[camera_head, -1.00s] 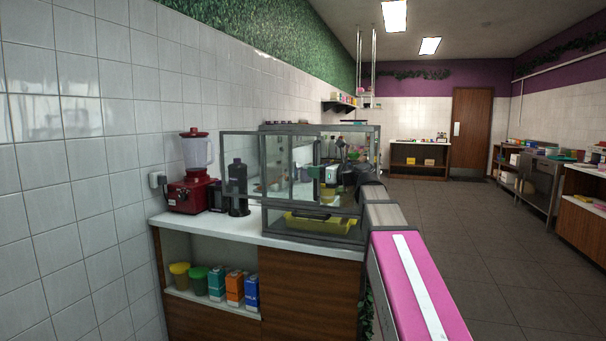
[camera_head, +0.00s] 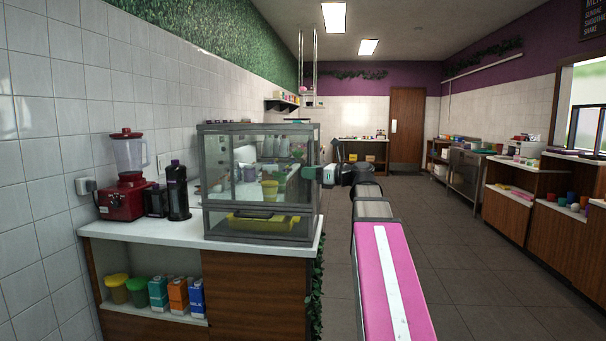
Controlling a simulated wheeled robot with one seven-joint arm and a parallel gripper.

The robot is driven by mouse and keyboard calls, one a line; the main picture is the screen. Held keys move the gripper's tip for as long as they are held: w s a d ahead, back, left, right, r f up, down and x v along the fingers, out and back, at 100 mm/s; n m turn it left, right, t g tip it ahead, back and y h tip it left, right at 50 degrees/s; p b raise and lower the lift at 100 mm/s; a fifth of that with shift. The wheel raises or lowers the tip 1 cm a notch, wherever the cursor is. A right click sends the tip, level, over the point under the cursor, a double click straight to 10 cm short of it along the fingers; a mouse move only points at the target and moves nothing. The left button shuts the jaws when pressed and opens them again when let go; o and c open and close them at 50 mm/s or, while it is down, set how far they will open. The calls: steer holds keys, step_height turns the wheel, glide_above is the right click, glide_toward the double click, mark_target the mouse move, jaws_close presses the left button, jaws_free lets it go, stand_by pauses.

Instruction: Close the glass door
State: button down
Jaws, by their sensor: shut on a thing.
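The glass display case (camera_head: 208,222) stands on the white counter, with a grey frame and clear panes. Its glass door (camera_head: 245,180) lies along the front of the case, and no pane sticks out to the left. I cannot tell whether a narrow gap remains. My gripper (camera_head: 312,173) is at the right end of the case front, at the door's edge. It is shut on the door's edge there, though the fingertips are small and partly hidden. My arm reaches in from the lower right.
A red blender (camera_head: 124,200) and a black bottle-like grinder (camera_head: 177,192) stand left of the case. A yellow tray (camera_head: 262,222) is inside it. Cartons (camera_head: 178,294) and tubs fill the shelf below. The floor (camera_head: 480,250) to the right is clear.

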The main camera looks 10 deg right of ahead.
steer(key=shift+s+d, duration=0.1)
steer(key=shift+d, duration=0.05)
steer(key=c, duration=1.2)
jaws_free()
steer(key=shift+d, duration=0.15)
steer(key=shift+o, duration=0.2)
steer(key=v, duration=1)
steer(key=shift+s+d, duration=0.3)
